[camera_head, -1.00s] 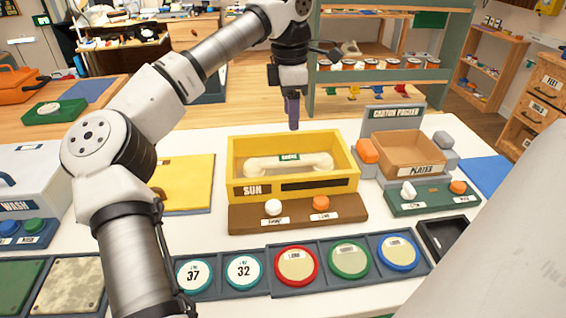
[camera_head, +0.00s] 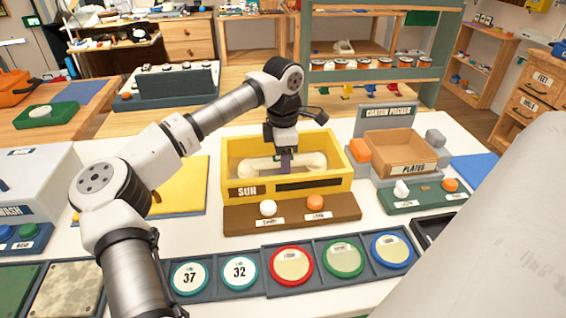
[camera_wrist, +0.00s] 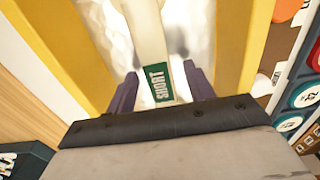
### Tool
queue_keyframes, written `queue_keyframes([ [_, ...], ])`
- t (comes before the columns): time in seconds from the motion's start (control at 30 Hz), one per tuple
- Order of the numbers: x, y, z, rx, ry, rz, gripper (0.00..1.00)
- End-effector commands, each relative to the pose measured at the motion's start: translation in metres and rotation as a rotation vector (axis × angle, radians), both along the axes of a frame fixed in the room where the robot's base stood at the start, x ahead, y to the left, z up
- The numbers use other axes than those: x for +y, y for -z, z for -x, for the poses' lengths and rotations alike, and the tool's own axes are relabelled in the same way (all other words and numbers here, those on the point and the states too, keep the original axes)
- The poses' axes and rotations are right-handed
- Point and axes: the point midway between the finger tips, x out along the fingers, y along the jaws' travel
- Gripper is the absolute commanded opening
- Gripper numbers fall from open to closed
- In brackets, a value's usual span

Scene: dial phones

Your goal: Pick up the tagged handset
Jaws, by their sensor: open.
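The cream handset (camera_head: 254,165) lies lengthwise in the yellow box marked SUN (camera_head: 237,190). My gripper (camera_head: 286,168) is over the middle of the handset, reaching down into the box, and hides its tag in the head view. In the wrist view the handset (camera_wrist: 147,35) runs between the two open dark fingers of my gripper (camera_wrist: 162,84). Its green tag (camera_wrist: 159,84), which seems to read SHORT, sits between the fingers. The fingers are on either side of the handset; I cannot tell whether they touch it.
A brown base with a white knob (camera_head: 268,208) and an orange knob (camera_head: 315,203) fronts the box. A carton packer (camera_head: 388,121) with an open carton (camera_head: 402,148) stands right. Round dials (camera_head: 291,266) line the front. The box walls stand close around my gripper.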

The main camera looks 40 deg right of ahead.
Motion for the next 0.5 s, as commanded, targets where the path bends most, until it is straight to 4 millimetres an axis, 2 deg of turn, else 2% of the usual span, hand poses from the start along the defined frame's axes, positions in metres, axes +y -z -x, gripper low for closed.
queue_keyframes([
  [0.27, 0.0000, 0.0058, 0.0000, -0.001, 0.000, 0.001, 0.53],
  [0.5, 0.0001, 0.0055, 0.0000, -0.001, 0.000, 0.001, 0.24],
])
